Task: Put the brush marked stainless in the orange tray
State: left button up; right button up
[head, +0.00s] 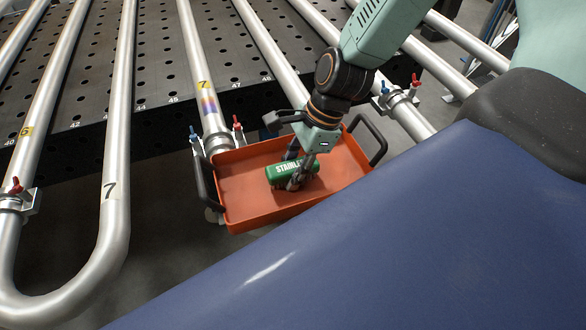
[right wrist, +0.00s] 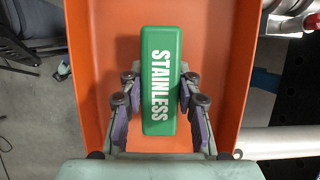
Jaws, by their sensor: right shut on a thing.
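The green brush marked STAINLESS (head: 287,172) is over the orange tray (head: 237,199), within its rim as the head view shows it. My right gripper (head: 297,178) is shut on the brush. In the right wrist view the brush (right wrist: 161,85) lies between the two fingers of the right gripper (right wrist: 158,95), with the floor of the tray (right wrist: 100,40) behind it. I cannot tell whether the brush touches the tray floor. The brush's underside is hidden. My left gripper is not in view.
The tray has a black handle at each end, one on the left (head: 204,180) and one on the right (head: 371,140). Steel pipes (head: 116,190) with clamps run beside it over a dark perforated table (head: 160,60). A blue surface (head: 350,260) fills the lower right.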

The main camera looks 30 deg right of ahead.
jog(key=o, duration=0.8)
jog(key=shift+s+f, duration=0.15)
jog(key=shift+f, duration=0.1)
jog(key=shift+o, duration=1.1)
jog(key=shift+w+d+f, duration=0.1)
jog(key=shift+w+f, duration=0.05)
jog(key=shift+w, duration=0.15)
jog(key=shift+s, duration=0.2)
jog(key=shift+w+r, duration=0.15)
jog(key=shift+r, duration=0.05)
